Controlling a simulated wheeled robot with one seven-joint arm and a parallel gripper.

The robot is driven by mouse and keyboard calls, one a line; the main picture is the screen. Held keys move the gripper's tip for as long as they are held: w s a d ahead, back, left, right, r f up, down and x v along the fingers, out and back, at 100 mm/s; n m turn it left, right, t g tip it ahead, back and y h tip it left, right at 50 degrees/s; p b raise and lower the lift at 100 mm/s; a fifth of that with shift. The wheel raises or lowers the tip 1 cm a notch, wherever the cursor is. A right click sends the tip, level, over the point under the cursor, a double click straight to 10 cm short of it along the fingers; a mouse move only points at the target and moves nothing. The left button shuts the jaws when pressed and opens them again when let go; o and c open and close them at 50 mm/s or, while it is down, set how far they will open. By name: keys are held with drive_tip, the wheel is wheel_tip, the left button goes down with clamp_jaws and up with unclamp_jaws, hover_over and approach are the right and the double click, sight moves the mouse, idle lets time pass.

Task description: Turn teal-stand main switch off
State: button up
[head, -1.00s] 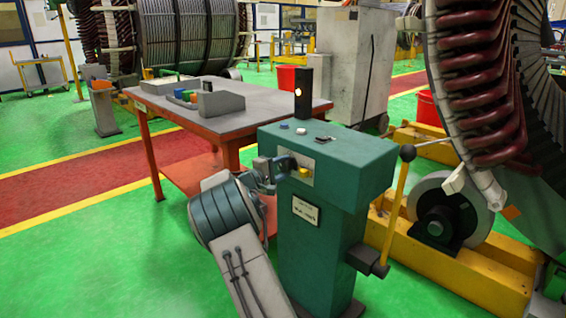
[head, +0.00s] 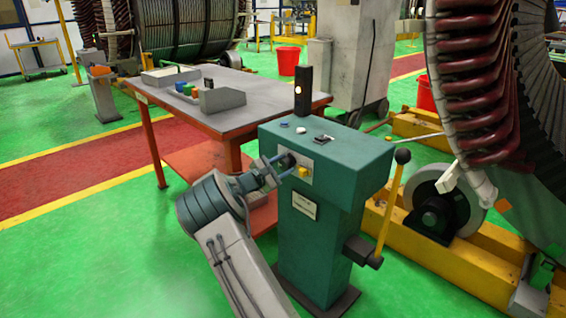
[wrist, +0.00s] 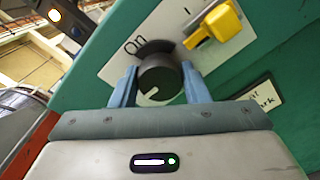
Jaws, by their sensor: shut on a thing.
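The teal stand (head: 322,215) stands upright at the centre of the head view. On its front is a pale plate with a black round knob (wrist: 160,82), the main switch, printed "On" at its upper left in the wrist view. The knob has a short white mark near its lower left edge. My gripper (head: 282,166) reaches it from the left; in the wrist view its two blue fingers (wrist: 160,84) are shut on the knob, one on each side. A yellow part (wrist: 220,22) sits on the plate beside the knob.
A dark post with a lit amber lamp (head: 303,92) and buttons are on the stand's top. A yellow lever with a black ball (head: 402,157) is on its right side. A red-legged table (head: 240,105) stands behind left. Green floor is clear at left.

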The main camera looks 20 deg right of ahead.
idle(0.4)
drive_tip(key=o, duration=1)
drive_tip(key=shift+c, duration=0.2)
drive_tip(key=shift+a, duration=0.1)
drive_tip(key=p+v, duration=0.1)
drive_tip(key=v, duration=1.2)
drive_tip(key=shift+a, duration=0.3)
drive_tip(key=shift+s, duration=0.1)
